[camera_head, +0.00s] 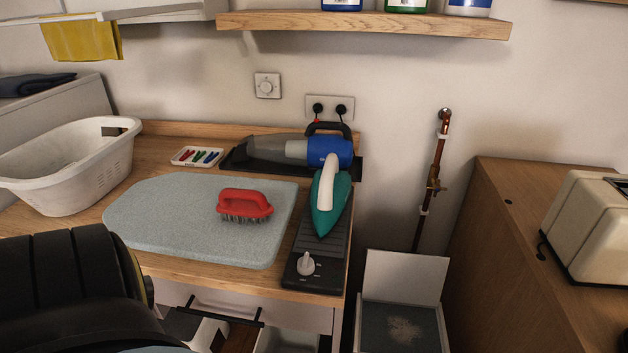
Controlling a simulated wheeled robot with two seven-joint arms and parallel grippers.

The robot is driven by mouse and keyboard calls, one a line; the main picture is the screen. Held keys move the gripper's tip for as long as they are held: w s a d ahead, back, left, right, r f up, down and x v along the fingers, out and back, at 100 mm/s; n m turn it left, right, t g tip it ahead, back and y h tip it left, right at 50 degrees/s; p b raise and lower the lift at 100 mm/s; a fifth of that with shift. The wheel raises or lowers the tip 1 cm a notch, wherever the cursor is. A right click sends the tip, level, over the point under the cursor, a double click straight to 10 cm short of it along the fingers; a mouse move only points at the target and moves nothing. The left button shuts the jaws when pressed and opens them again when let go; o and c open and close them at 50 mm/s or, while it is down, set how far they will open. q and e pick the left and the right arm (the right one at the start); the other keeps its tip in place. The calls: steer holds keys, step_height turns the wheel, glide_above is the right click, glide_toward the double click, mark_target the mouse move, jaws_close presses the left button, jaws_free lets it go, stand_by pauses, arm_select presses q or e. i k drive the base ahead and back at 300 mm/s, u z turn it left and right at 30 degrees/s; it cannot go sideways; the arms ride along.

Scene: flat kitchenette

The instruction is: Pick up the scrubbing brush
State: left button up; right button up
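The scrubbing brush (245,204) has a red handle and dark bristles. It rests bristles down on the right part of a pale blue-grey padded board (160,215) on the wooden counter. Nothing touches its handle. A large black link of my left arm fills the lower left corner, in front of the counter and apart from the brush. My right gripper is not in view.
Right of the brush, a green iron (326,205) stands on a black base with a knob (306,264). Behind lie a blue handheld vacuum (329,151) and a small tray of colored pegs (197,156). A white laundry basket (70,165) stands left. A wooden shelf (365,24) hangs above.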

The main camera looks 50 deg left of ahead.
mark_target(253, 204)
steer(key=z, duration=1.5)
steer(key=k, duration=1.75)
steer(key=u, duration=1.1)
